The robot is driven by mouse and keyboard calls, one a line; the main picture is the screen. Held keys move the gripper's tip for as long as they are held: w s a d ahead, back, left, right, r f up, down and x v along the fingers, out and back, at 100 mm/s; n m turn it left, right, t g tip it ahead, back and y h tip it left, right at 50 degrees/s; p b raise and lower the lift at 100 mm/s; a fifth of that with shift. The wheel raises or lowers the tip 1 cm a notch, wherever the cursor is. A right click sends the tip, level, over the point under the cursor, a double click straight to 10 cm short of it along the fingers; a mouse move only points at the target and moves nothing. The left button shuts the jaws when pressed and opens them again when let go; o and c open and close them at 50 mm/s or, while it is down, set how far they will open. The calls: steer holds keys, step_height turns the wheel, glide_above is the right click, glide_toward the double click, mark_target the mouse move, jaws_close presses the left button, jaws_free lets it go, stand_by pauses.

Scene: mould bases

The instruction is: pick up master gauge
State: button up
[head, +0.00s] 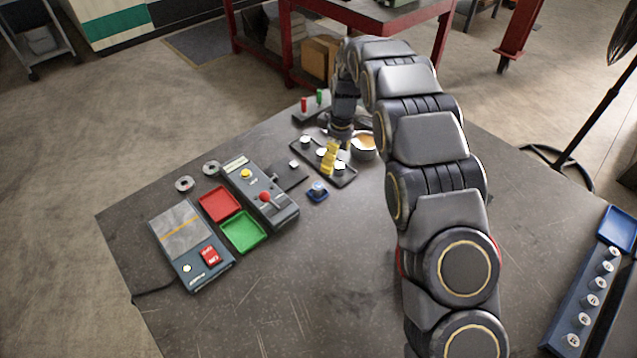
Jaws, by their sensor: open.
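I cannot tell for sure which piece is the master gauge. A small silver piece (318,186) sits on a little blue base (317,196) on the table, just in front of a dark rack (345,181). The rack holds several pale round pieces, one of them a white-topped piece (306,141) at its far end. My gripper (329,160), with what look like yellow fingers, points down over the middle of the rack. It is open. The fingertips are small here, and I cannot tell whether they touch a piece.
Left of the rack are a grey device with a red-knobbed lever (264,197), a red tray (220,204), a green tray (243,232) and a flat device with a red button (209,256). A blue rack (585,300) lies far right.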

mark_target(318, 186)
steer(key=w+a+f, duration=0.1)
steer(key=f, duration=0.1)
steer(key=w+a+f+n, duration=0.1)
steer(key=f, duration=0.1)
steer(key=w+a+f+n, duration=0.1)
steer(key=f, duration=0.1)
steer(key=shift+w+a+f+y, duration=0.15)
steer(key=shift+a+f+y, duration=0.05)
steer(key=shift+f+y, duration=0.1)
step_height(318, 186, down, 2)
steer(key=shift+a+f+n, duration=0.15)
steer(key=shift+f+n, duration=0.1)
steer(key=shift+n, duration=0.05)
steer(key=f, duration=0.5)
steer(key=shift+s+a+f, duration=0.15)
steer(key=shift+s, duration=0.2)
jaws_close()
